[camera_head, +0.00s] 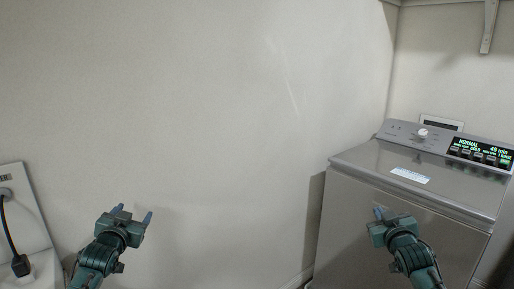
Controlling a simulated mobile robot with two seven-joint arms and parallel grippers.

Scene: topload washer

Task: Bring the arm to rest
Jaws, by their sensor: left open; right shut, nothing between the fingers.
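My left gripper (132,215) is in the lower left, raised in front of the bare wall. Its two blue-tipped fingers stand apart with nothing between them. My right gripper (379,214) is in the lower right, in front of the washer's front panel in the picture. Its fingertips are together and hold nothing. The silver top-load washer (345,215) stands at the right with its lid (365,158) down. I cannot tell how far the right gripper is from the panel.
The washer's control panel (400,136) has a knob and a lit green display. A white appliance (22,215) with a black hose or cord stands at the far left. A shelf bracket (488,25) is at the upper right. The wall (200,110) between is bare.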

